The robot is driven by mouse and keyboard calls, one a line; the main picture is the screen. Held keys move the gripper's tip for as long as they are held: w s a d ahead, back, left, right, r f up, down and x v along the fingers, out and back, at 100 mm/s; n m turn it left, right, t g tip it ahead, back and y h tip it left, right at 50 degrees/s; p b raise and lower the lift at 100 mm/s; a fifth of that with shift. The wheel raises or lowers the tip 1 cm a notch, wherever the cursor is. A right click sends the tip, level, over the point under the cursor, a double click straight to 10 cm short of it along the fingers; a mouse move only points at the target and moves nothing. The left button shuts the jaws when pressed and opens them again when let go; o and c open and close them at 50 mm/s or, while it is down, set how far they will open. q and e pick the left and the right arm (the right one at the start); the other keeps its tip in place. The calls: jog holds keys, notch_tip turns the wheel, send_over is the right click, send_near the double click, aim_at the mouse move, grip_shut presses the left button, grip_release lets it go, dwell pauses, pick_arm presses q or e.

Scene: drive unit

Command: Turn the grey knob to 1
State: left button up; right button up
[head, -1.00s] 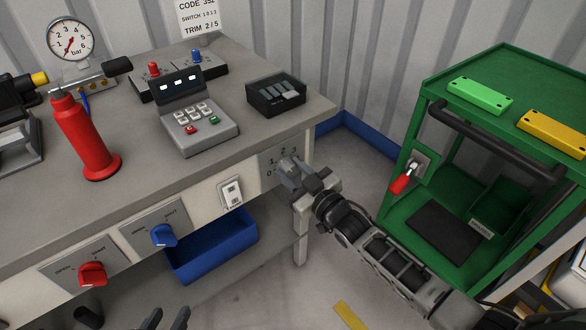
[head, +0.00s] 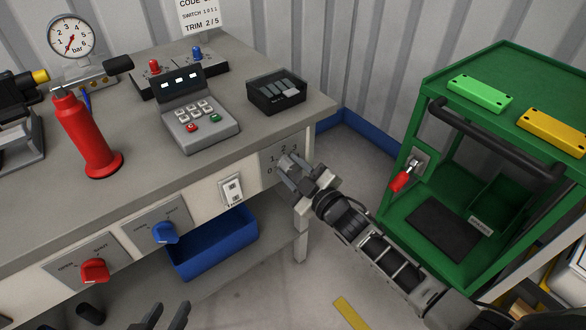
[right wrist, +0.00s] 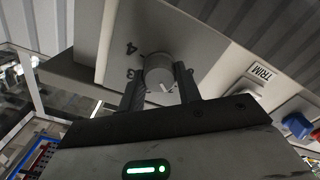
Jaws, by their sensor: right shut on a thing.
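The grey knob (right wrist: 158,70) is on a grey plate (right wrist: 205,48) at the right end of the bench front. In the right wrist view it sits between my right gripper's two dark fingers (right wrist: 160,88), which are shut on it. A white line shows on the knob's face, slanting to the lower right. The digits 3 and 4 show beside it. In the head view my right gripper (head: 290,175) covers the knob; 0, 1 and 2 show on the plate. I cannot tell which digit the line points at. My left gripper (head: 163,317) is open and empty at the bottom edge.
A white TRIM switch (head: 231,189), a blue knob (head: 165,233) and a red knob (head: 95,270) lie left along the bench front. A blue bin (head: 215,245) hangs below. A green cart (head: 445,90) stands to the right. A card on the wall is partly cut off.

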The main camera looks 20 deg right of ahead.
jog(key=o, duration=1)
jog(key=shift+c, duration=0.2)
jog(key=shift+s, duration=0.1)
pick_arm(q)
jog(key=shift+r+p, duration=0.15)
jog(key=shift+p, duration=0.45)
pick_arm(e)
jog(key=v, duration=1.5)
jog(key=shift+s, duration=0.4)
pick_arm(q)
jog(key=shift+r, duration=0.1)
pick_arm(e)
jog(key=shift+d, duration=0.15)
pick_arm(q)
jog(key=p, duration=0.2)
jog(key=r+p, duration=0.1)
jog(key=p, duration=0.1)
jog(key=shift+a+r+g, duration=0.2)
jog(key=shift+a+g, duration=0.05)
jog(key=shift+g, duration=0.05)
pick_arm(e)
jog(key=s+a+m+g+h, duration=0.2)
jog(key=s+a+m+g, duration=0.4)
jog(key=s+m, duration=0.3)
jog(key=shift+s+a+r+h, duration=0.15)
jog(key=shift+a+r+h, duration=0.25)
jog(key=shift+a, duration=0.3)
